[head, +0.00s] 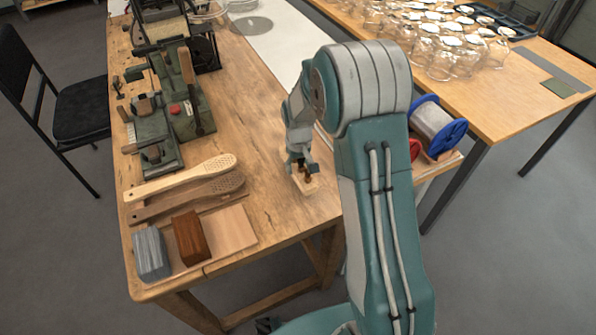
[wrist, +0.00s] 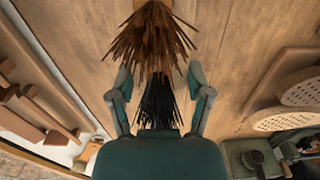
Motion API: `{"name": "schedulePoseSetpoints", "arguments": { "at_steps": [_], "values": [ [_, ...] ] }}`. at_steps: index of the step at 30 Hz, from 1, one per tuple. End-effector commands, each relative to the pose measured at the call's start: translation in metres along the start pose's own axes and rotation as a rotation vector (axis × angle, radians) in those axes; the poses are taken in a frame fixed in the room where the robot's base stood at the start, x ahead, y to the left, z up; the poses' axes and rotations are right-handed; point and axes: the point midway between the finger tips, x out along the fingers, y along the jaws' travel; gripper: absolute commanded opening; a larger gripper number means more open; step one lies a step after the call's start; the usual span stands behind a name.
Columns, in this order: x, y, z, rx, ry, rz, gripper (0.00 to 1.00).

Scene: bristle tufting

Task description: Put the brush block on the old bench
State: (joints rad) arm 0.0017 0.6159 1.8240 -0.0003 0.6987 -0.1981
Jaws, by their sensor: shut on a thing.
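The old bench (head: 256,120) is the worn wooden table under my arm. My gripper (head: 300,165) is low over its right edge. There a small pale wooden block (head: 308,188), seemingly the brush block, shows at the bench top with dark brown bristles just above it. In the wrist view my gripper's fingers (wrist: 158,85) stand either side of brown bristles (wrist: 150,42) and black bristles (wrist: 157,105), shut on the brush block. The bristles and fingers hide the grip itself. I cannot tell whether the block touches the bench.
Two paddle-shaped handles (head: 185,188) lie left on the bench. Green machinery (head: 180,110) stands behind. The bench middle is clear. A blue-rimmed spool (head: 434,123) is at right.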

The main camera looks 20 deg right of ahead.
Motion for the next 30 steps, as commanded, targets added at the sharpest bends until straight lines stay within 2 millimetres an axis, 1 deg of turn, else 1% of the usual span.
{"name": "schedulePoseSetpoints", "arguments": {
  "at_steps": [1, 3, 5, 15, 16, 17, 18, 30],
  "values": [
    [0.009, -0.001, 0.001, 0.000, -0.004, -0.001, 0.11],
    [0.020, -0.001, 0.001, 0.000, -0.005, -0.001, 0.11],
    [0.027, -0.001, 0.001, 0.000, -0.003, -0.001, 0.11],
    [0.030, -0.001, 0.001, 0.000, -0.001, 0.000, 0.11],
    [0.030, -0.001, 0.001, 0.000, -0.001, 0.000, 0.78],
    [0.030, -0.001, 0.001, 0.000, -0.001, 0.000, 0.92],
    [0.030, -0.001, 0.001, 0.000, -0.001, 0.000, 0.99],
    [0.029, -0.001, 0.001, 0.000, -0.001, 0.000, 0.99]
  ]
}}
